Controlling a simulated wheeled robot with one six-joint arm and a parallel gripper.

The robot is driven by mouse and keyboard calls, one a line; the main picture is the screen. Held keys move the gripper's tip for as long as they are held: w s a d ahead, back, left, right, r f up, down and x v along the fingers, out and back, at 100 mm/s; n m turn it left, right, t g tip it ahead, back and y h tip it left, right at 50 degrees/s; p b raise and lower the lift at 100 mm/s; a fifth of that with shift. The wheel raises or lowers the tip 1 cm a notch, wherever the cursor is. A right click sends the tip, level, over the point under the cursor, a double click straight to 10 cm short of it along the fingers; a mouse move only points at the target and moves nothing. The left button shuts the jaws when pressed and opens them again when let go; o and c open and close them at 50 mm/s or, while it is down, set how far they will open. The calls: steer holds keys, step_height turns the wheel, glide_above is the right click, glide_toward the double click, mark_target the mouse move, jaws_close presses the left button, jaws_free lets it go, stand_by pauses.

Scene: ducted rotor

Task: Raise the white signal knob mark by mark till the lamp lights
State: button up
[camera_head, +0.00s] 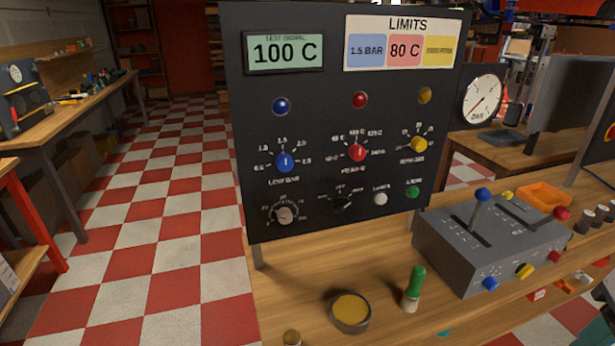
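The white signal knob (285,215) is at the lower left of a dark upright panel (320,200), with a ring of small marks around it. I cannot tell for sure which mark it points at. The test signal display (285,53) above reads 100 C. Three round lamps sit in a row below it: blue (281,106), red (360,100) and yellow (425,96). None clearly glows. Under them are a blue knob (285,162), a red knob (357,153) and a yellow knob (419,144). My gripper is not in view.
A limits card (403,24) shows 1.5 BAR, 80 C and a yellow field. White (380,199) and green (412,192) buttons sit low on the panel. A grey lever box (485,245), green-handled tool (413,290) and round tin (350,312) stand on the bench. The checkered floor at left is clear.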

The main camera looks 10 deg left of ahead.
mark_target(286, 219)
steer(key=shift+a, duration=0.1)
